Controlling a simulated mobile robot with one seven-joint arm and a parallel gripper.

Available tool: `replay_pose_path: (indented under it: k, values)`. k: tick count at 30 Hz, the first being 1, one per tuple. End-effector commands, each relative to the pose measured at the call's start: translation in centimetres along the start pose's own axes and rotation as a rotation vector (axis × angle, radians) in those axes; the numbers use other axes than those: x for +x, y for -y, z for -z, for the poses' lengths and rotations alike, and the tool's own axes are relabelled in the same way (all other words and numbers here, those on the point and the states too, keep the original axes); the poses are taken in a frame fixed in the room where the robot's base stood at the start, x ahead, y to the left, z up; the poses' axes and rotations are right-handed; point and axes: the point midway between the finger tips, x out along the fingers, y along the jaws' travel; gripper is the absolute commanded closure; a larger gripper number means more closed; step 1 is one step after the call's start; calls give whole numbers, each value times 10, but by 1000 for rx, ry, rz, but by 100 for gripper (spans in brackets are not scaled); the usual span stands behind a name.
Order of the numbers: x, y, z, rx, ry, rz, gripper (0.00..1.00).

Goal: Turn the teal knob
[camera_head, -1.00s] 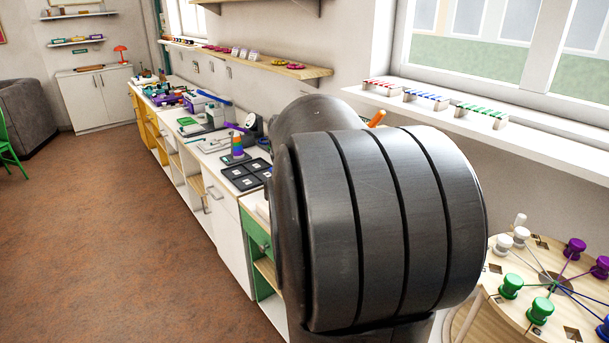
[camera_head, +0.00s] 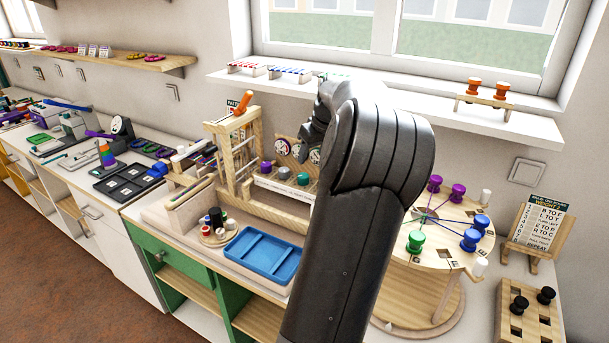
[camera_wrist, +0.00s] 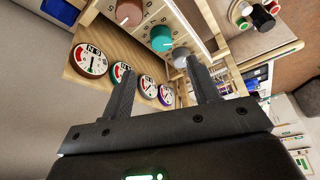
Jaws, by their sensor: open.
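The teal knob (camera_head: 303,178) is on a wooden panel of knobs and gauges, left of my arm in the head view. It also shows in the wrist view (camera_wrist: 162,38), between a brownish knob (camera_wrist: 129,12) and a grey knob (camera_wrist: 181,57). My gripper (camera_wrist: 161,66) is open, with nothing between its fingers. In the wrist view the teal knob appears beyond the fingertips, apart from them, with the grey knob close to the right finger. Round gauges (camera_wrist: 90,60) line the panel beside the knobs. In the head view my arm hides part of the panel, and my fingers are not clear.
A purple knob (camera_head: 265,167) is at the panel's left. A wooden frame with an orange handle (camera_head: 243,105) stands left of the panel. A blue tray (camera_head: 262,257) lies in front. A round peg board (camera_head: 441,262) stands right of my arm.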

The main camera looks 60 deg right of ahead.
Motion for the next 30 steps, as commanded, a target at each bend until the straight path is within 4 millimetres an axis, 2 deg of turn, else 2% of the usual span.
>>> replay_pose_path:
  k: [9, 15, 21, 29, 30]
  values:
    - [59, 2, 0, -1, 2, 6, 45]
    - [89, 2, 0, -2, 2, 4, 45]
    - [101, 2, 0, -3, 0, 1, 45]
    - [101, 2, 0, -2, 1, 1, 45]
    - [101, 2, 0, -2, 1, 1, 48]
